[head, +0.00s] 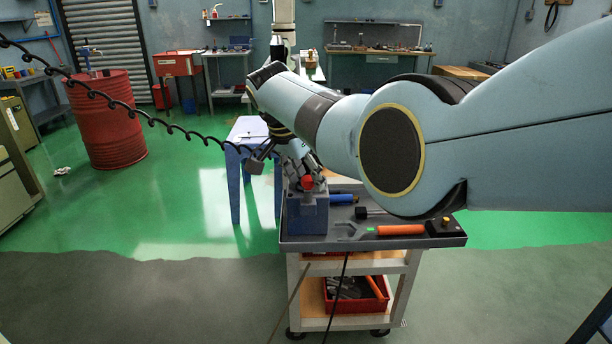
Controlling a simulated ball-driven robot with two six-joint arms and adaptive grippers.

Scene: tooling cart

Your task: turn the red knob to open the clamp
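The red knob (308,183) sits on top of the blue clamp (307,214), which stands upright at the left end of the cart's top. My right gripper (281,172) hangs from the arm that comes in from the right, just above and left of the knob. Its fingers look spread, with one dark fingertip out to the left and the other close by the knob. I cannot tell if that finger touches the knob. Nothing shows between the fingers. The clamp's jaws cannot be made out. My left gripper is not in view.
The cart top (330,242) also holds an orange-handled tool (400,230), a wrench (352,230) and a blue cylinder (342,198). A red bin (357,304) sits on the shelf below. A blue-legged table (236,195) stands behind left. My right arm hides part of the cart.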

